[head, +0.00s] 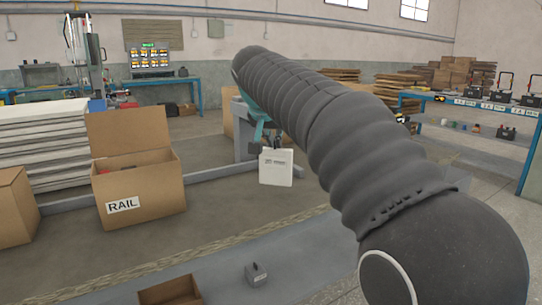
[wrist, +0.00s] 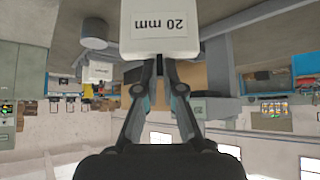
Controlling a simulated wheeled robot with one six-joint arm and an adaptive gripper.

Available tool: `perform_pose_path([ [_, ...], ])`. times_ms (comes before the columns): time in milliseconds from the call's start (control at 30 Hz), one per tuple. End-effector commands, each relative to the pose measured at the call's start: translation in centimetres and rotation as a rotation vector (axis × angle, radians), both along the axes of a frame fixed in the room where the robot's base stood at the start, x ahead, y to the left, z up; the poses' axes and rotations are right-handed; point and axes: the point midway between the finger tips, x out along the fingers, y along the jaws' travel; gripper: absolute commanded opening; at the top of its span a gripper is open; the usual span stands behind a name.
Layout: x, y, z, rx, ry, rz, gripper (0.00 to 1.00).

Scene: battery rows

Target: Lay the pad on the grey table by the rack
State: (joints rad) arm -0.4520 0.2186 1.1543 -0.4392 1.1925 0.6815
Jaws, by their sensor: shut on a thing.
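A white pad (head: 276,169) hangs below my gripper (head: 266,147) in the head view, above the floor. In the wrist view the same pad (wrist: 160,30) fills the top middle and reads "20 mm". My gripper (wrist: 158,65) is shut on its edge there. My arm hides much of what lies behind the pad. A grey post-like structure (head: 242,146) stands just left of my gripper in the head view. I cannot tell for certain which surface is the grey table or which thing is the rack.
An open cardboard box marked RAIL (head: 150,187) stands left of the pad, near a stack of white panels (head: 40,150). A small grey block (head: 256,274) and an open brown box (head: 170,291) are low in front. A blue-framed bench (head: 465,101) with batteries stands at right.

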Motion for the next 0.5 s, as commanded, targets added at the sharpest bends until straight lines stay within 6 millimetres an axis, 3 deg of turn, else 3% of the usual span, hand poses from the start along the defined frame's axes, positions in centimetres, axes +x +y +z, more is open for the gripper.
perform_pose_path([
  [167, 1.0, 0.6, -0.8, 0.001, 0.0, -0.002, 0.0],
  [500, 1.0, 0.4, -4.6, 0.001, 0.001, -0.004, 0.0],
])
